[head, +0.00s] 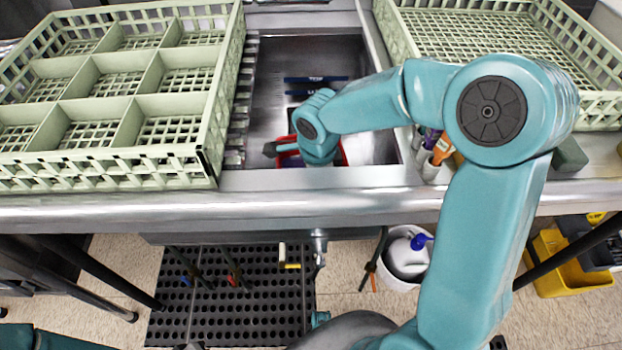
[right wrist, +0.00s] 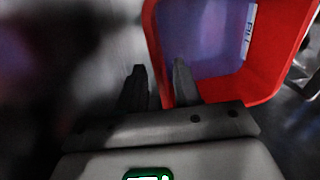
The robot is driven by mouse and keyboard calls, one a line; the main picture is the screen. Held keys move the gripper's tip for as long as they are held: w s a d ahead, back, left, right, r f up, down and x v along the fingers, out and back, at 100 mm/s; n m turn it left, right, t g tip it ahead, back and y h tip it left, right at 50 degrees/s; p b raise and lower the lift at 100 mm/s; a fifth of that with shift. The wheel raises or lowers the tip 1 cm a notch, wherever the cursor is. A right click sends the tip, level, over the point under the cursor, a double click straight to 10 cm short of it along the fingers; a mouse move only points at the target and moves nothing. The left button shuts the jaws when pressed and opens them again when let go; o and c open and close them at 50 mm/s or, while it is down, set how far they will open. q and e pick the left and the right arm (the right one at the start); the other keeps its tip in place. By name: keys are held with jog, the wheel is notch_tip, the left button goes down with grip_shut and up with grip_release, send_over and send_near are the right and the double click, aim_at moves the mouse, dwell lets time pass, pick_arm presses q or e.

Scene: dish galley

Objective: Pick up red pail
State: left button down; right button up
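The red pail (head: 344,153) sits in the sink basin, mostly hidden behind my right forearm and gripper. In the right wrist view its red wall and rim (right wrist: 262,82) fill the upper right, with a bluish-purple inside and a white label. My right gripper (right wrist: 160,76) has its two dark fingers apart, with the pail's near wall showing between and beyond them; a narrow grey gap shows by the left finger. My left gripper is not in view.
Small bottles (head: 437,146) stand by the right edge. A white bucket (head: 405,265) is below.

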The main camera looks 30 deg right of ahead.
jog(key=f, duration=0.5)
jog(key=shift+w+d+f+b, duration=0.2)
jog(key=shift+d+f+b, duration=0.1)
jog(key=shift+b, duration=0.1)
grip_shut()
jog(key=shift+r, duration=0.1)
dwell(0.9)
jog(key=shift+w, duration=0.15)
